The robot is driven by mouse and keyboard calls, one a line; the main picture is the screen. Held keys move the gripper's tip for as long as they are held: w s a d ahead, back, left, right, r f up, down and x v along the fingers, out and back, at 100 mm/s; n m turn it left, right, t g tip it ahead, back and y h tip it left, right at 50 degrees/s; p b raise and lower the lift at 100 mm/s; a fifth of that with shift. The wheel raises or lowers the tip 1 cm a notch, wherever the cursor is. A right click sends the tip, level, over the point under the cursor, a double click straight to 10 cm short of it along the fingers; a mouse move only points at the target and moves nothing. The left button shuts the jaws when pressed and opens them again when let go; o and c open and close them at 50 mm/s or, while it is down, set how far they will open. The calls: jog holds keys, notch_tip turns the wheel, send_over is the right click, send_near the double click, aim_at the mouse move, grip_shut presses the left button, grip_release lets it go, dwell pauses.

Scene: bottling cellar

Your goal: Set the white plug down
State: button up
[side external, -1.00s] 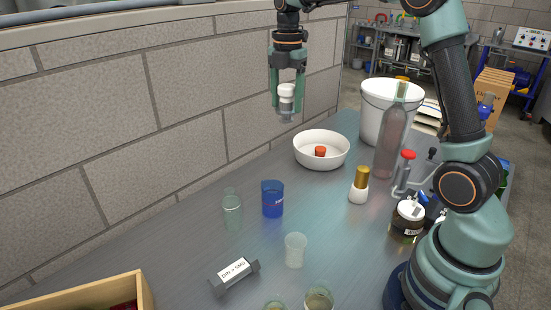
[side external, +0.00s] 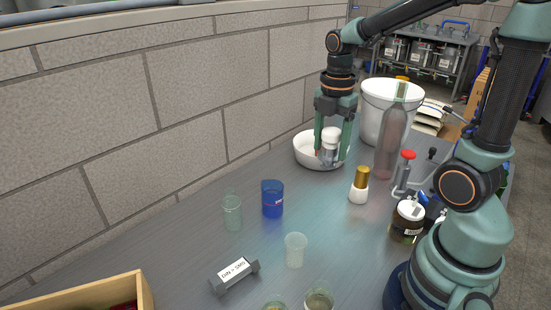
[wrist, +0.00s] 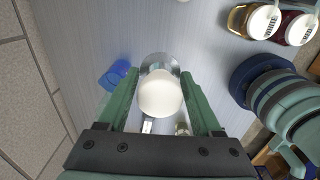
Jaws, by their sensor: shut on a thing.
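My gripper (side external: 333,150) is shut on the white plug (side external: 331,135), which is upright between the fingers with a clear glass-like part (side external: 327,157) below it. In the wrist view the plug's round white top (wrist: 160,95) fills the gap between the fingers, and the clear part (wrist: 160,62) shows past its edge. In the side view my gripper overlaps the right part of a white bowl (side external: 305,152). The wrist view shows bare grey tabletop around the held piece, not the bowl. I cannot tell whether the clear part touches the table.
A blue cup (side external: 272,199), a clear glass (side external: 232,213) and a frosted cup (side external: 295,250) stand toward the front. A gold-capped white bottle (side external: 360,186), a tall bottle (side external: 391,140) and a white bucket (side external: 375,98) stand on the right. A sign (side external: 234,273) lies in front.

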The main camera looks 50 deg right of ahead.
notch_tip(320, 180, down, 15)
jog(key=shift+r, duration=0.1)
dwell(0.4)
jog(key=o, duration=1.5)
jog(key=shift+f, duration=0.2)
jog(key=shift+r, duration=0.1)
